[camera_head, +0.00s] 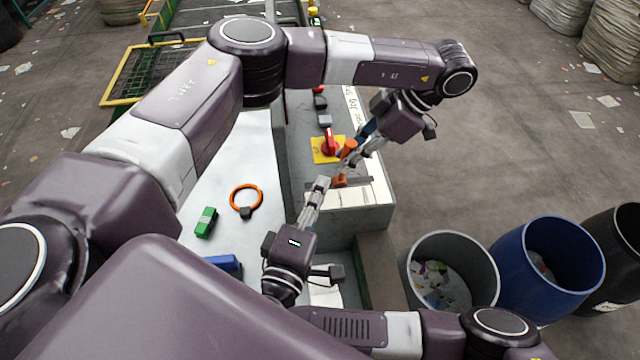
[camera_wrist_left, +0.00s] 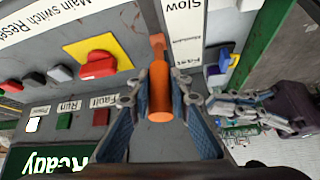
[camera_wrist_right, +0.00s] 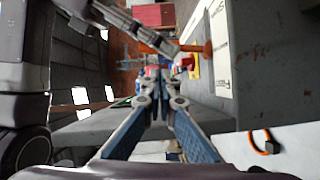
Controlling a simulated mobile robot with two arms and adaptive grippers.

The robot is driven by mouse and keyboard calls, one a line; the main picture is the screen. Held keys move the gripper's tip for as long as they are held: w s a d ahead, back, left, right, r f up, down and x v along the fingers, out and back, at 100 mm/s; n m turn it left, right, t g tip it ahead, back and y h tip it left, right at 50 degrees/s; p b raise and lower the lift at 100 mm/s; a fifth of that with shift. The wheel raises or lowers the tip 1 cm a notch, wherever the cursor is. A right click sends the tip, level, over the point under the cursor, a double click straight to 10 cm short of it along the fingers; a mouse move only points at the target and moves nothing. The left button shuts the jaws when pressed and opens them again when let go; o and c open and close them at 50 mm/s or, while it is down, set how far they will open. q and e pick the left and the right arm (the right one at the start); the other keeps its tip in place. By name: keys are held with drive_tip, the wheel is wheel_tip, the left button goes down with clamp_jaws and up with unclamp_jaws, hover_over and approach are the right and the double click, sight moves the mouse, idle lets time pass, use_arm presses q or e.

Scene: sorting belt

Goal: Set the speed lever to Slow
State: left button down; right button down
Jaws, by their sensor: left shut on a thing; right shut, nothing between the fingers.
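The speed lever has an orange handle (camera_wrist_left: 160,95), which stands out of a slot in the grey control panel. My left gripper (camera_wrist_left: 161,80) is shut on this handle, with a blue-grey finger on each side. In the left wrist view, a white label strip beside the slot reads Slow (camera_wrist_left: 192,20) at the top and Fast (camera_wrist_left: 184,84) lower down. The lever's root appears between these two words. The handle also shows in the head view (camera_head: 348,148), partly hidden by the left gripper. My right gripper (camera_head: 322,184) is shut and empty, close to the panel's near end.
A red rotary switch on a yellow plate (camera_head: 316,155) and several buttons sit beside the lever. The white belt (camera_head: 205,265) carries a green block (camera_head: 206,222), an orange ring (camera_head: 260,191) and a blue item (camera_head: 224,263). Bins, one grey (camera_head: 412,262) and one blue (camera_head: 515,285), stand at right.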

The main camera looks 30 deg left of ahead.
drive_tip(key=x, duration=0.7)
drive_tip(key=shift+w, duration=0.2)
